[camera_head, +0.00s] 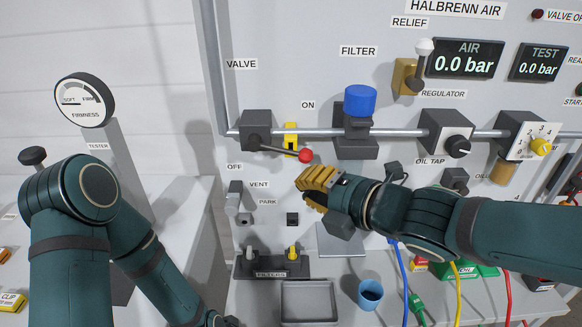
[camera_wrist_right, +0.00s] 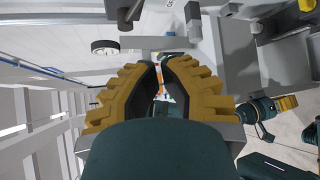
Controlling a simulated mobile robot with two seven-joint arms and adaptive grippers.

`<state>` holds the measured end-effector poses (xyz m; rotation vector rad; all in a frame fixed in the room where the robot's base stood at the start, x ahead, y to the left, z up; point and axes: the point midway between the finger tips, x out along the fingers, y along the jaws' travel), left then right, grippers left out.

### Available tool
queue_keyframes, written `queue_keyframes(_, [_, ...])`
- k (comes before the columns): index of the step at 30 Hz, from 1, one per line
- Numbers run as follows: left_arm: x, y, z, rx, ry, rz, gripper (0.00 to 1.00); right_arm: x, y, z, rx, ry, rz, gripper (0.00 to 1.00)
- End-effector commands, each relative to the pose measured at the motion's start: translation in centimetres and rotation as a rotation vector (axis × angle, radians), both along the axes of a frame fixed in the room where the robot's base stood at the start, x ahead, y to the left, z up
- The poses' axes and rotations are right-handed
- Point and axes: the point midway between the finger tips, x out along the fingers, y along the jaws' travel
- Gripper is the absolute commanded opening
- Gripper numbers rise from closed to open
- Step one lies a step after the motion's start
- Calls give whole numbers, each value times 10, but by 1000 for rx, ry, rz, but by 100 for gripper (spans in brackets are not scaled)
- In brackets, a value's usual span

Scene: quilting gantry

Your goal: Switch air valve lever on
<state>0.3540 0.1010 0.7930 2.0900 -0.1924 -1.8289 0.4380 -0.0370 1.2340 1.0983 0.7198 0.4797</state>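The air valve (camera_head: 255,130) is a dark block on the pipe. Its dark lever (camera_head: 278,148) points right and slightly down, ending in a red ball knob (camera_head: 305,155). The ON label (camera_head: 308,105) is above the lever; the OFF label (camera_head: 234,167) is lower left. My right gripper (camera_head: 308,180) has its yellow fingers just below the knob; contact cannot be told. In the right wrist view its fingertips (camera_wrist_right: 157,62) come together with nothing seen held, and the knob is not visible. My left gripper (camera_wrist_right: 287,102) shows small in that view, its finger gap unclear.
The blue-capped filter (camera_head: 359,105) and the regulator (camera_head: 446,130) sit along the pipe (camera_head: 400,133). A yellow piece (camera_head: 291,138) is behind the lever. The air display (camera_head: 468,58) reads 0.0 bar. A grey tray (camera_head: 308,290) and a blue cup (camera_head: 370,294) stand below.

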Motion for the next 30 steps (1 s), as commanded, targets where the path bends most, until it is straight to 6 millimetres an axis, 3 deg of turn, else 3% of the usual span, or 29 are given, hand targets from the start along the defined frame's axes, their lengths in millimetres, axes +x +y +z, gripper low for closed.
queue_keyframes(16, [-10,-2,-44,-5,22,-19,0,66,67,-32,1,4,3,0])
queue_keyframes(21, [-8,-1,-18,-4,17,-14,0,75,47,-17,1,3,-4,0])
queue_keyframes(30, [-3,-1,-8,-2,7,-6,0,84,32,-14,1,3,-1,0])
